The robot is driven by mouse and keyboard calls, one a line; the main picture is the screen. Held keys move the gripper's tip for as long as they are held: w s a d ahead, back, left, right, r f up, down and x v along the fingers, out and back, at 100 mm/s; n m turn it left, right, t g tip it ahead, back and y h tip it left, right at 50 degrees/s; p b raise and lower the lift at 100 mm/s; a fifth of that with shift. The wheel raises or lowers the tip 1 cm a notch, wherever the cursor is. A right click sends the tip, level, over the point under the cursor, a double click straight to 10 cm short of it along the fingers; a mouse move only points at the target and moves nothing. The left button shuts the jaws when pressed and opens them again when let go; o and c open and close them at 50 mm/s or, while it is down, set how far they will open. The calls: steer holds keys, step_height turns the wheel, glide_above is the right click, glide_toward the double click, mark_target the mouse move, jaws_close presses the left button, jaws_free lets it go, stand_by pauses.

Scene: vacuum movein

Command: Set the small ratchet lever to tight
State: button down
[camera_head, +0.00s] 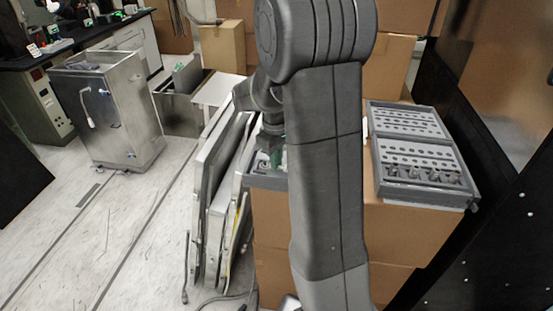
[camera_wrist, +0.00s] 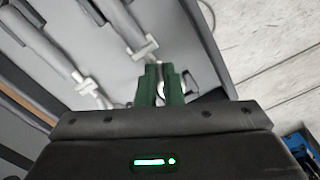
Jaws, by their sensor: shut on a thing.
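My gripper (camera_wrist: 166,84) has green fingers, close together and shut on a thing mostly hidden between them. A silver rounded part (camera_wrist: 188,84) shows just right of the fingers; it looks like part of the small ratchet, but its lever and setting cannot be made out. In the head view my gripper (camera_head: 276,158) is low over a grey tray (camera_head: 265,182), largely hidden behind my arm.
Grey tools with pale clips (camera_wrist: 90,87) lie in the tray left of my fingers. A grey socket rack (camera_head: 415,150) stands on a cardboard box (camera_head: 410,235) at right. Flat panels (camera_head: 215,190) lean left of the box. Open floor lies further left.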

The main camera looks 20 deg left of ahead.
stand_by(0.4)
steer(key=c, duration=1.5)
jaws_free()
steer(key=shift+c, duration=0.2)
step_height(320, 180, up, 14)
steer(key=b, duration=0.1)
steer(key=shift+a, duration=0.15)
steer(key=shift+f, duration=0.15)
step_height(320, 180, down, 14)
steer(key=shift+r+p, duration=0.1)
steer(key=shift+p, duration=0.4)
